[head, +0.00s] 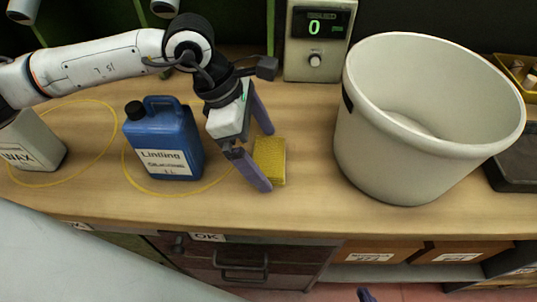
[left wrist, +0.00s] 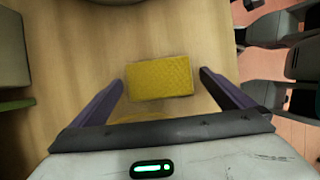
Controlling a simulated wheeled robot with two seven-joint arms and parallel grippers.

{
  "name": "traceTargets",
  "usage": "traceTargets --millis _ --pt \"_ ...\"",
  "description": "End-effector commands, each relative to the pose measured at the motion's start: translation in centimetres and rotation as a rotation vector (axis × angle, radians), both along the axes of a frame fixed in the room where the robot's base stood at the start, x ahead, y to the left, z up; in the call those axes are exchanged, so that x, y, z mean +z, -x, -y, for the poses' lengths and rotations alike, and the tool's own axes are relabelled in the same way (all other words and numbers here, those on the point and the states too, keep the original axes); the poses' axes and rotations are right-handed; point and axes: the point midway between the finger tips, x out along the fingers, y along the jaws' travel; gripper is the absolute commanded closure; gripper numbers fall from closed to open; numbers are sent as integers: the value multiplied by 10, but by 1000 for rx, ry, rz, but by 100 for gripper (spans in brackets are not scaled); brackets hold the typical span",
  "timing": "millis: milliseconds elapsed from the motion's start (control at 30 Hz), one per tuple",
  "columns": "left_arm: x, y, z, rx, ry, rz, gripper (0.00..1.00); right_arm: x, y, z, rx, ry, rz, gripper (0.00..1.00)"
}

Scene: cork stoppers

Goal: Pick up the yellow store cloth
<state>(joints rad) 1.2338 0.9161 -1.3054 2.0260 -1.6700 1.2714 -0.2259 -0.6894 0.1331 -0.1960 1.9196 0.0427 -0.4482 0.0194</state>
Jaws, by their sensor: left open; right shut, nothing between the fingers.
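The yellow store cloth (head: 272,162), a flat textured rectangle, lies on the wooden bench to the right of the blue jug (head: 167,140). My left gripper (head: 266,158) is open above the cloth, pointing down. In the left wrist view the cloth (left wrist: 160,78) lies between the two purple fingers of my left gripper (left wrist: 161,78), with a gap on each side; nothing is gripped. The left finger hides part of the cloth in the head view. Only a purple tip of my right gripper (head: 366,295) shows at the bottom edge; it is shut and empty.
A large off-white bucket (head: 395,150) stands to the right of the cloth. A white container (head: 32,140) stands at far left. A scale display (head: 316,40) reading 0 is behind. Yellow rings (head: 75,184) mark the bench. The bench (head: 300,215) is clear in front of the cloth.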

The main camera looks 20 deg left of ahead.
Motion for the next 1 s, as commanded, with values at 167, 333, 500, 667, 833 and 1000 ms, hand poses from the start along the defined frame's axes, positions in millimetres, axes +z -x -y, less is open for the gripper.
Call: traceTargets --millis 167,333,500,667,833,1000 --pt "-8 -1 3 0 1 1 0 1 -3 2 -2 2 5 100" --pt "-8 -1 3 1 1 0 3 1 -4 2 -3 2 7 100" --pt "-8 -1 3 1 1 0 32 2 -4 2 -3 2 7 100" --pt "-8 -1 3 0 1 0 36 2 -4 2 -3 2 8 100" --pt "-2 -1 3 1 1 2 36 2 -4 2 -2 2 10 100" --pt "25 -2 4 0 2 6 36 0 -4 2 -1 2 9 100"
